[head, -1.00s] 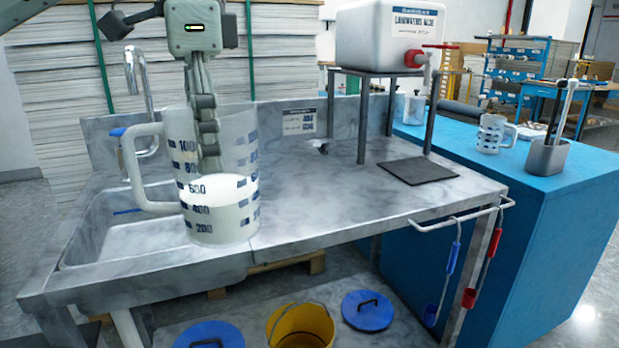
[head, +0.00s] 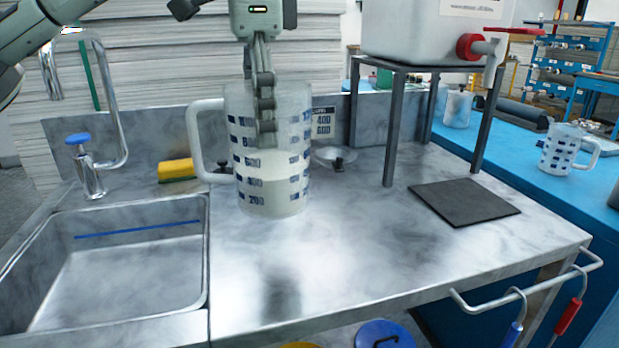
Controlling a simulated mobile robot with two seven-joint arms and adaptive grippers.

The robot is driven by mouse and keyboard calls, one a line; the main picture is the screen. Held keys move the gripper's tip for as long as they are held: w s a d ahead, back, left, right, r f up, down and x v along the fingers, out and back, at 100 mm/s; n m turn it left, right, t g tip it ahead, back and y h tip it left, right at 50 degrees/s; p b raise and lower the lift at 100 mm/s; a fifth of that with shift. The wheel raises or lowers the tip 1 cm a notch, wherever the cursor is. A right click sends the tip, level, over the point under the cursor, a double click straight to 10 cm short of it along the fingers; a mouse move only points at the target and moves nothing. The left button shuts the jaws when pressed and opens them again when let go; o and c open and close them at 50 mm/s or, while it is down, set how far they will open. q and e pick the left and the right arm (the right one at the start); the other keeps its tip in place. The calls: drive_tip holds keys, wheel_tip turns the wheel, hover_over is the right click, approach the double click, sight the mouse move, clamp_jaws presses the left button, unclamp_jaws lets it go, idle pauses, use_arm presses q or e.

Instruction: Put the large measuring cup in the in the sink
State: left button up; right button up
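The large measuring cup (head: 300,130) is clear, with blue markings, a handle on its left and whitish contents in its lower part. My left gripper (head: 266,130) comes down from above, its fingers closed at the cup's wall; the far finger is hard to make out. The cup is upright and seems held above the steel worktop, right of the sink, with a dark shadow on the surface nearer the front. The sink (head: 120,285) is an empty steel basin at the lower left. My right gripper is not in view.
A tap (head: 92,180) with a blue knob stands behind the sink. A yellow sponge (head: 176,170) lies at the back. A white tank (head: 420,35) stands on a dark frame, with a dark mat (head: 464,201) at right. A smaller measuring cup (head: 558,150) is on the blue counter.

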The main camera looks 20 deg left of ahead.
use_arm(q)
drive_tip(key=w+d+f, duration=0.3)
drive_tip(key=w+f, duration=0.4)
drive_tip(key=f, duration=0.2)
drive_tip(key=shift+w+d, duration=0.25)
drive_tip(key=shift+w, duration=0.15)
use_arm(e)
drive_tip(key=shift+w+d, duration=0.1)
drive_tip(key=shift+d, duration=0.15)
use_arm(q)
drive_tip(key=shift+f, duration=0.15)
drive_tip(key=o, duration=1.7)
